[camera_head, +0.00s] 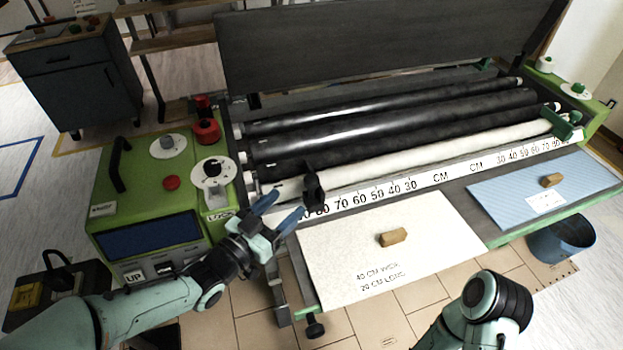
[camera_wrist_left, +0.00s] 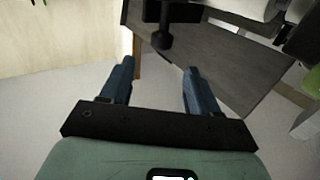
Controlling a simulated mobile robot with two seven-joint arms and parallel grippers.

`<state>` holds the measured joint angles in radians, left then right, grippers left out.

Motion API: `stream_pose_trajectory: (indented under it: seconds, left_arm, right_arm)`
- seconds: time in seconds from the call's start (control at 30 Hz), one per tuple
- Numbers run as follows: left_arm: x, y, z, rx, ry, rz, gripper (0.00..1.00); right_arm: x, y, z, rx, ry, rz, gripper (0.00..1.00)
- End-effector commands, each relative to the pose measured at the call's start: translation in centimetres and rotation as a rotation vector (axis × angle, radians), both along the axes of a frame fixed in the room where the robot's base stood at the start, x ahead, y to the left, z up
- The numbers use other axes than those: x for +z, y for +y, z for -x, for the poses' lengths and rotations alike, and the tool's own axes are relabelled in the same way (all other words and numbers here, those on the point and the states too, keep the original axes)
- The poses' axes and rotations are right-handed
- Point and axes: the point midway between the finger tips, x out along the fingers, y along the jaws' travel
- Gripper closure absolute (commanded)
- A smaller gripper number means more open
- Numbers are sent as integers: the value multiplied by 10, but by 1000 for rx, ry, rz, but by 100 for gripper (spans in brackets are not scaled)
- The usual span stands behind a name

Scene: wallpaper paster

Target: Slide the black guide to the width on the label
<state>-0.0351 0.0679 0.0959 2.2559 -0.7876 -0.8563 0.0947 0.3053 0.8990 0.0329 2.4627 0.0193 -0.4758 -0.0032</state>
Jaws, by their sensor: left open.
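The black guide (camera_head: 314,190) stands near the left end of the white ruler strip (camera_head: 385,190), in front of the white roller. The label text, reading 40 CM WIDE with a second, less clear line below, is printed on the cream wallpaper sheet (camera_head: 440,225). My left gripper (camera_head: 278,212) is open and empty, just left of the guide and apart from it. In the left wrist view the open fingers (camera_wrist_left: 159,66) have a black knobbed piece (camera_wrist_left: 162,38) beyond them; I cannot tell surely that it is the guide. My right arm shows at the bottom right, its gripper hidden.
A wooden block (camera_head: 392,237) lies on the cream sheet, and another (camera_head: 551,180) on a blue sheet (camera_head: 500,203). The green control box (camera_head: 150,190) is close behind my left arm. A green guide (camera_head: 563,122) stands at the far right. A blue bucket (camera_head: 565,240) is below.

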Motion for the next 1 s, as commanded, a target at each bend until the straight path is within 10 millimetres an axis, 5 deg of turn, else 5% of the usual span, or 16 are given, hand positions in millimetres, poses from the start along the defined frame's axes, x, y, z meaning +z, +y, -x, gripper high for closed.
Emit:
stream_pose_trajectory:
  seconds: [0.4,0.9,1.0]
  left_arm:
    - [-2,-52,-65,-1,3,0,39]
    - [-1,-62,-79,1,3,-1,39]
    - [-1,-62,-79,1,3,-1,68]
  right_arm:
    - [-4,-2,-5,-6,-12,6,100]
    - [-4,-2,-5,-6,-12,6,100]
    - [-4,-2,-5,-6,-12,6,100]
